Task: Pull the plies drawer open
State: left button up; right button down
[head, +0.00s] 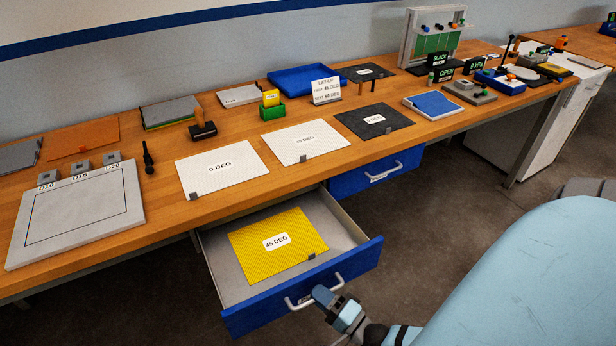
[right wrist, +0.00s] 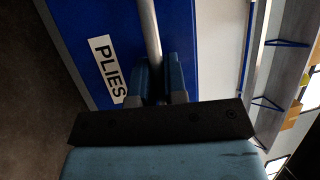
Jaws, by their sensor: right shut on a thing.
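The plies drawer (head: 213,262) stands pulled out from under the bench in the head view. It has a blue front and a grey inside, and a yellow ply marked 45 DEG (head: 299,226) lies in it. My right gripper (head: 322,293) is at the drawer's metal bar handle (head: 300,301). In the right wrist view the fingers of my right gripper (right wrist: 158,75) are shut around the handle (right wrist: 147,25), beside the white PLIES label (right wrist: 109,70) on the blue front. My left gripper is not in view.
A second blue drawer (head: 350,182) to the right is shut. The wooden bench (head: 225,115) above carries plies, trays and tools. My large pale blue arm link fills the lower right. Bare dark floor lies around the open drawer.

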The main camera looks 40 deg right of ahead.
jog(key=shift+s+a, duration=0.25)
jog(key=shift+s, duration=0.6)
jog(key=shift+s+a, duration=0.2)
jog(key=shift+s, duration=0.65)
jog(key=c, duration=1.5)
grip_release()
jog(key=shift+o, duration=0.2)
